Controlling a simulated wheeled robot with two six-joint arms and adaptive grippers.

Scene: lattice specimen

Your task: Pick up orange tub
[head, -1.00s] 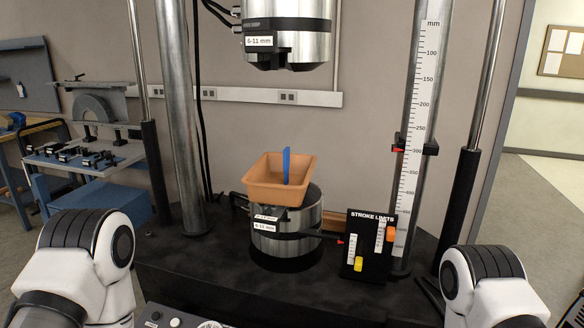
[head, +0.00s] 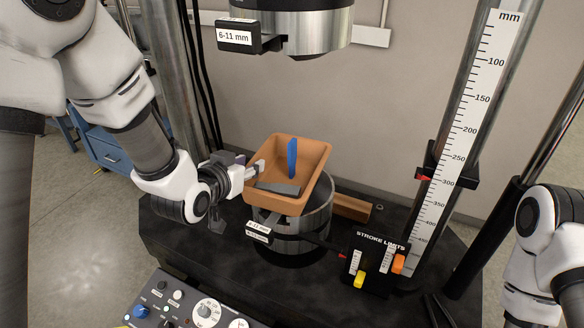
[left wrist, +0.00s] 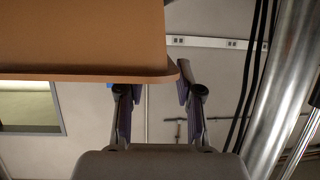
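The orange tub (head: 317,163) sits upright but askew on the lower round metal grip of the test machine. A blue upright piece (head: 292,157) and a flat grey piece (head: 279,188) show inside it. My left gripper (head: 255,168) is at the tub's left rim. In the left wrist view the tub (left wrist: 80,40) fills the upper left, and its rim corner reaches the fingertips of my left gripper (left wrist: 155,92). The fingers stand apart with a gap between them. The left fingertip is partly hidden by the rim; I cannot tell whether either finger touches. My right gripper is out of view.
The upper grip (head: 290,28) hangs above the tub. The scale column (head: 478,120) and the stroke limits panel (head: 376,262) stand to the right. A control panel (head: 190,300) lies in front, and a metal column (head: 165,70) rises at left. Dark bed (head: 320,285) is clear in front.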

